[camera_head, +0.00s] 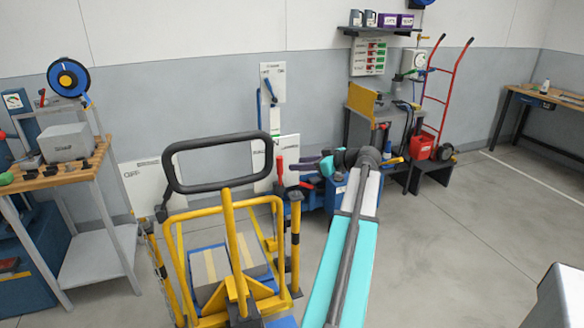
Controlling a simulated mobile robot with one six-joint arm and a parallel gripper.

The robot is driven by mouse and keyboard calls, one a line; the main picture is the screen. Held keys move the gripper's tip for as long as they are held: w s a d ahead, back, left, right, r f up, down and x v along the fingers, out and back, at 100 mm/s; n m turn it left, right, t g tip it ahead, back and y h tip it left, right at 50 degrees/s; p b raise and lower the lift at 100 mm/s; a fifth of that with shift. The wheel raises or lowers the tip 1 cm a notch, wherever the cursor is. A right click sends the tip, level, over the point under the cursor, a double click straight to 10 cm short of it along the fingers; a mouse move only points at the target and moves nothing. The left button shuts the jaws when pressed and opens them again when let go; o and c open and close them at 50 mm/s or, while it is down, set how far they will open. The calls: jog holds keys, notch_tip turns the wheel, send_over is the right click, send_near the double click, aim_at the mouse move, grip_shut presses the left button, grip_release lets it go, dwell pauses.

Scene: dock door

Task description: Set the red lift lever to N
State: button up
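My teal and white arm reaches up from the bottom. Its dark end with my gripper (303,166) points left, close to the right of the lever in the picture. Whether it touches the lever cannot be told. The fingers are small and overlap, so their opening is unclear.
A yellow frame truck (228,240) with a black loop handle (218,136) stands in the front middle. A wooden-topped bench (66,180) is at left. A grey cabinet (374,122) and a red hand truck (440,95) stand behind right.

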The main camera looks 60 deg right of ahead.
jog(key=v, duration=0.5)
jog(key=shift+s+r+b, duration=0.1)
jog(key=shift+s+b, duration=0.05)
jog(key=shift+b, duration=0.15)
